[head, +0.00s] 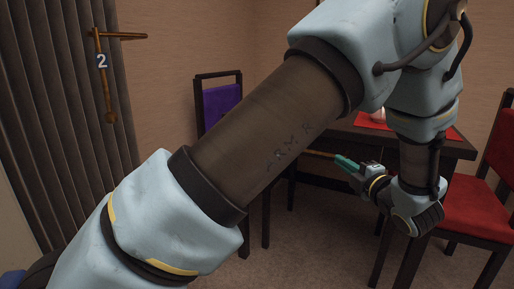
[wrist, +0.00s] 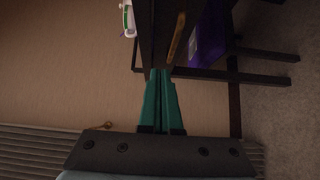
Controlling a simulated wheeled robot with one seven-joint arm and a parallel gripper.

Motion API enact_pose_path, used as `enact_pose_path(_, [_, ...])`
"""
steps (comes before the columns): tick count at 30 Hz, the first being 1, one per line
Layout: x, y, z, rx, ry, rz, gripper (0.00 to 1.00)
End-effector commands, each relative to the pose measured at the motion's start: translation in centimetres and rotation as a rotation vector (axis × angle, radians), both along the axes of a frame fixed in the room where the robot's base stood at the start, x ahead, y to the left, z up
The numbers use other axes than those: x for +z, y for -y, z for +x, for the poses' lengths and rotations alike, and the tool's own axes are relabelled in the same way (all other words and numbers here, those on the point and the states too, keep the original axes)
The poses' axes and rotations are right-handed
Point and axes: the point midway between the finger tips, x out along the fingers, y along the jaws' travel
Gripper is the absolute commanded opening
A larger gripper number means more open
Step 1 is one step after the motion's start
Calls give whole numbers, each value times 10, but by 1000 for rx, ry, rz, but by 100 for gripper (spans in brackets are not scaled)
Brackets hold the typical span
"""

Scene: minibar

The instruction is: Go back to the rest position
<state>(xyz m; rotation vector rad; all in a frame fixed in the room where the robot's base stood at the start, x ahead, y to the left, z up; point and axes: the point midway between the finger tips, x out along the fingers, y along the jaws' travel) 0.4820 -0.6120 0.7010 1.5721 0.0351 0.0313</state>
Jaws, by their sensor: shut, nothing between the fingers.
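My gripper (head: 347,163) has green fingers and points left, in front of the dark table (head: 389,137) in the head view. In the wrist view my gripper (wrist: 160,72) shows its two green fingers close together, with nothing between them. My own arm crosses the middle of the head view and hides part of the table and the room behind it.
A purple chair (head: 222,103) stands behind my arm, and it also shows in the wrist view (wrist: 205,42). A red chair (head: 480,207) stands at the right. A dark slatted panel (head: 60,110) with handle, marked 2, is at the left. Carpet (head: 320,235) shows below.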

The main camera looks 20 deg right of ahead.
Motion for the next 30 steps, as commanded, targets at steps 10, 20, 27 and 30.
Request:
enact_pose_path(10, [-1, -43, 100, -157, -212, 222, 0])
enact_pose_path(20, [-21, -171, 152, -512, -525, 674, 0])
enact_pose_path(27, [-45, -306, 99, -827, -775, 1030, 0])
enact_pose_path(30, [-52, -350, 68, -940, -863, 1133, 0])
